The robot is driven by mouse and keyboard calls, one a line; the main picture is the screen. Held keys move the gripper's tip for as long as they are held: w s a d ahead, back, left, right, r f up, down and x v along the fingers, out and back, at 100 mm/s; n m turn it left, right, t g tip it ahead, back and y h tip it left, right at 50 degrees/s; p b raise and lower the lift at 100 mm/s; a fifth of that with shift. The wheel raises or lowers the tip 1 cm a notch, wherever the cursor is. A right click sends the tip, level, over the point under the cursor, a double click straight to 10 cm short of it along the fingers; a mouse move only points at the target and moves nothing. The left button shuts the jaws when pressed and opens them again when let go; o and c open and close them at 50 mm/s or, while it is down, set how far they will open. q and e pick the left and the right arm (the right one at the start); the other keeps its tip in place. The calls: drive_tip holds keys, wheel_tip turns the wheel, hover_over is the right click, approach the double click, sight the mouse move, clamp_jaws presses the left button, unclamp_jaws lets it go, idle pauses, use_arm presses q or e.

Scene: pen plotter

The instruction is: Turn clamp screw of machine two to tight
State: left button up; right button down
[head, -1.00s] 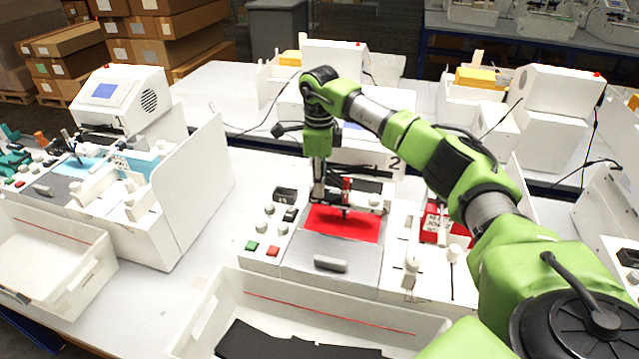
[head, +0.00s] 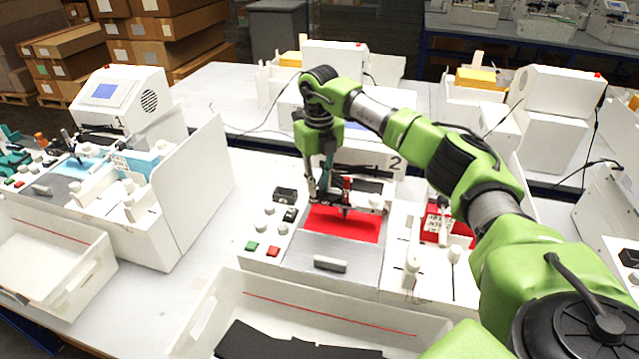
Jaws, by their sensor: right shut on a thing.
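Machine two (head: 393,163), marked with a black 2, stands in the middle with a red sheet (head: 345,224) on its bed. Its dark pen carriage (head: 346,190) sits above the sheet. My right gripper (head: 321,192) reaches down from above at the left side of the carriage. It is shut on a small part there, which looks like the clamp screw. The fingers hide the screw itself, and its turn cannot be read. My left gripper is not in view.
A white tray (head: 232,290) with black pieces stands in front of machine two. Another white machine (head: 125,100) stands at the left with a tall side panel.

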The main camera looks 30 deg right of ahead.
sight(319, 187)
drive_tip(key=m, duration=0.5)
drive_tip(key=shift+w+r+m, duration=0.1)
drive_tip(key=shift+m, duration=0.2)
idle(0.4)
drive_tip(key=c, duration=1.8)
unclamp_jaws()
drive_tip(key=shift+c, duration=0.2)
wheel_tip(319, 187, up, 12)
